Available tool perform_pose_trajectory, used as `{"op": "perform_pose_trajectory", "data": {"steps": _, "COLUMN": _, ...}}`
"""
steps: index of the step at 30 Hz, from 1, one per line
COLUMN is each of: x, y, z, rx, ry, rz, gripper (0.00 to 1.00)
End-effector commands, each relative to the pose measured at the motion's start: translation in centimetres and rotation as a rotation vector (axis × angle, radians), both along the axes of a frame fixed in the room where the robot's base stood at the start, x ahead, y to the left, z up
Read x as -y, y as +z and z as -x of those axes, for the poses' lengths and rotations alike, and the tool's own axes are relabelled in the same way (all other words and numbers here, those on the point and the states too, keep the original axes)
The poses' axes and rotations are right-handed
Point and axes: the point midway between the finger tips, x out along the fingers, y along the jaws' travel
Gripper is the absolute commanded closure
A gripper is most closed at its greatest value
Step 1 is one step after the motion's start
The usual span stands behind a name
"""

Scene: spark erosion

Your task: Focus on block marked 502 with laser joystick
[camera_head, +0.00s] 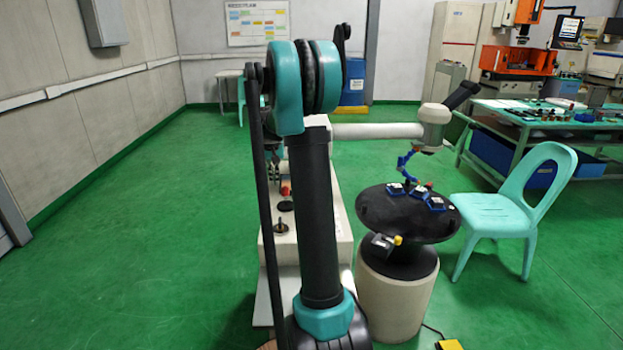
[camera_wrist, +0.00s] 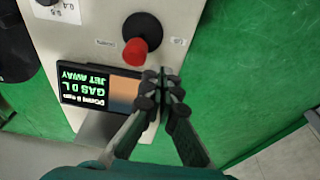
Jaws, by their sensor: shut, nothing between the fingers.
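In the wrist view a red-knobbed joystick (camera_wrist: 136,50) with a black base stands on a pale console panel. My gripper (camera_wrist: 160,82) is shut and empty, to the lower right of the red knob and apart from it in the picture. In the head view the console (camera_head: 344,215) shows a red knob (camera_head: 285,190) and a dark knob (camera_head: 281,228), partly behind my arm.
A small display (camera_wrist: 98,93) with green text lies beside my fingers on the panel. A white arm-like tube (camera_head: 378,131) reaches over the round table. A turquoise chair (camera_head: 497,212) stands to its right. The green floor at the left is clear.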

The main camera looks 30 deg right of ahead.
Motion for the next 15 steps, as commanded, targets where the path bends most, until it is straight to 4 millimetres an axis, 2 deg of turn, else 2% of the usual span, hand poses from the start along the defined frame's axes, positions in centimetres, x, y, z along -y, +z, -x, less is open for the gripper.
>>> {"op": "perform_pose_trajectory", "data": {"steps": 5, "x": 0.0, "y": -0.2, "z": 0.0, "rx": 0.000, "ry": 0.000, "rz": 0.000, "gripper": 1.00}}
{"op": "perform_pose_trajectory", "data": {"steps": 15, "x": 0.0, "y": -1.9, "z": 0.0, "rx": 0.000, "ry": 0.000, "rz": 0.000, "gripper": 1.00}}
